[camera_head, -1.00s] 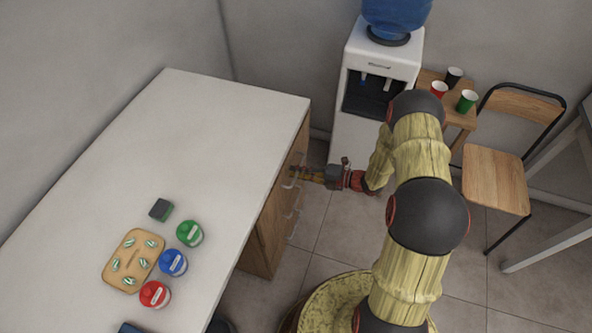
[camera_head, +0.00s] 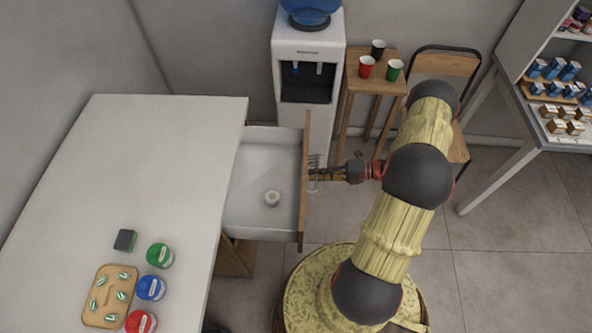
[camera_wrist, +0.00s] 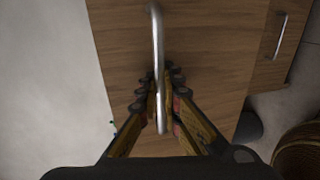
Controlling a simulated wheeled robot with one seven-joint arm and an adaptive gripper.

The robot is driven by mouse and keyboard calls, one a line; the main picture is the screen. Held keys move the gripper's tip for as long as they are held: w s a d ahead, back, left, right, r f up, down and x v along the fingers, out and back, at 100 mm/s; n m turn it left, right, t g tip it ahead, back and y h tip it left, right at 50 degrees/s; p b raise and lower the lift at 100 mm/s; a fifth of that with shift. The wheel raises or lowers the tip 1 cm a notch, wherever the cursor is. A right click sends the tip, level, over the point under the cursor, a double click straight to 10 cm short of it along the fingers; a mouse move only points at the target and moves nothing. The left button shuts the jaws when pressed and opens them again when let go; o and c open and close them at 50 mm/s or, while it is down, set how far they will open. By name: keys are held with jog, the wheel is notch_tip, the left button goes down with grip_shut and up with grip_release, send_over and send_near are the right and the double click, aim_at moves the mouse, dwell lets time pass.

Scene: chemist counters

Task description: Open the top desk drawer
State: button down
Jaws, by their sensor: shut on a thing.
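The top desk drawer (camera_head: 250,205) stands pulled well out from the right side of the white-topped desk (camera_head: 150,150). Its inside is white and holds a small round whitish item (camera_head: 272,198). Its wooden front (camera_head: 304,200) faces right, toward my arm. My gripper (camera_head: 314,174) is at the outer face of that front. In the wrist view, the fingers of my gripper (camera_wrist: 160,108) are closed around the metal bar handle (camera_wrist: 157,45) on the wooden drawer front (camera_wrist: 205,50).
Green, blue and red-lidded jars (camera_head: 151,288), a wooden tray (camera_head: 98,320) and a dark block (camera_head: 125,240) are on the desk. A water dispenser (camera_head: 308,50), a small table (camera_head: 375,84) with cups, a chair (camera_head: 445,66) and a stocked shelf (camera_head: 550,120) stand behind and right.

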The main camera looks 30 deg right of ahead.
jog(key=f+v, duration=0.1)
jog(key=v, duration=0.5)
jog(key=shift+s+d+f, duration=0.15)
jog(key=shift+s+d, duration=0.1)
jog(key=shift+d, duration=0.1)
jog(key=c, duration=2.2)
grip_release()
jog(key=shift+c, duration=0.2)
jog(key=shift+d, duration=0.15)
jog(key=v, duration=1.1)
jog(key=shift+s+d, duration=0.25)
jog(key=shift+d, duration=0.05)
